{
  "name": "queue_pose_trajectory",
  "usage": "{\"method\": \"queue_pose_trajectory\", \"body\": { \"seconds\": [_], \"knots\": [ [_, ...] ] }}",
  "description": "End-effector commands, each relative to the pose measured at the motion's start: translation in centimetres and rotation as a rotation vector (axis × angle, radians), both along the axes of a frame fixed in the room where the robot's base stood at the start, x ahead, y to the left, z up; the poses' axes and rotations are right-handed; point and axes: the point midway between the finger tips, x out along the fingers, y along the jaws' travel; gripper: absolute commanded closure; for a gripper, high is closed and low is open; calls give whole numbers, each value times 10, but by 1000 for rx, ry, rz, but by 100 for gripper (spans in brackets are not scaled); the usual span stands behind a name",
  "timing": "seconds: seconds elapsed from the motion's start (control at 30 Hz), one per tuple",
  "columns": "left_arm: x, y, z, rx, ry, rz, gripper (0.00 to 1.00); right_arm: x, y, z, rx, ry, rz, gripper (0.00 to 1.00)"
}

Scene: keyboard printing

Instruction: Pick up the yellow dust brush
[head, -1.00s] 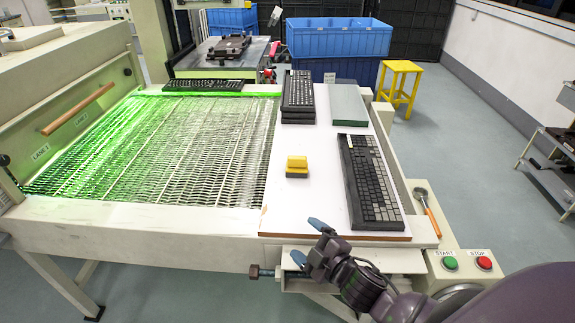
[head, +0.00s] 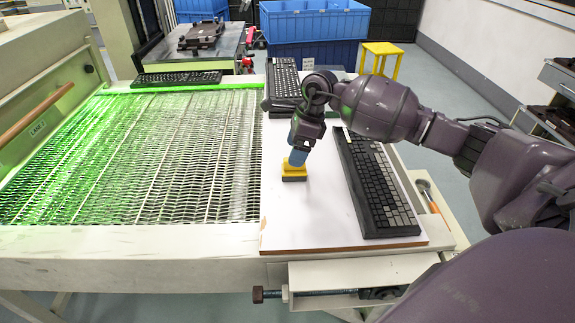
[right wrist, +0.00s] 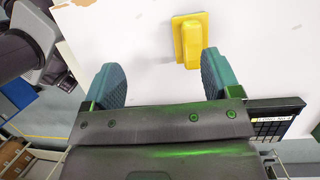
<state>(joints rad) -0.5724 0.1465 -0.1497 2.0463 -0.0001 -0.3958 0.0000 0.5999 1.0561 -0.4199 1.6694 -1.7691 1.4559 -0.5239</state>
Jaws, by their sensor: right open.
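The yellow dust brush (head: 293,176) is a small yellow block on a dark base, standing on the white board (head: 305,222). My right gripper (head: 297,157) is above it, pointing down, and partly hides its top in the head view. In the right wrist view the two blue-green fingers of the gripper (right wrist: 163,65) are wide apart with nothing between them. The brush (right wrist: 188,40) shows there beyond the fingertips, closer to the right finger. Whether a finger touches it cannot be told. My left gripper is not in view.
A black keyboard (head: 378,185) lies right of the brush. Another keyboard (head: 283,82) lies at the board's far end, partly behind my right arm. The green-lit mesh conveyor (head: 150,160) runs left of the board. The board in front of the brush is clear.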

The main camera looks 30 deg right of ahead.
Motion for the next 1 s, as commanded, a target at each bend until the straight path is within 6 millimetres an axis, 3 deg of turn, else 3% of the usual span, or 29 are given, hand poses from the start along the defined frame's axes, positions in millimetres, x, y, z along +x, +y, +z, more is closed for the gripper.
{"method": "queue_pose_trajectory", "body": {
  "seconds": [0.1, 0.23, 0.6, 0.77, 1.0],
  "knots": [
    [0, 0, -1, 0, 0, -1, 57, 6, -28, 14, -130, 11, 11, 17],
    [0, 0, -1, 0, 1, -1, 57, 8, -39, 17, -180, 20, 12, 17],
    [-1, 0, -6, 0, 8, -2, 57, 12, -32, -29, -179, 22, 13, 17],
    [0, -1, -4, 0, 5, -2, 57, 14, -28, -39, -179, 19, 13, 17],
    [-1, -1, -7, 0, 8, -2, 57, 24, -14, -67, -176, 22, 12, 17]
  ]
}}
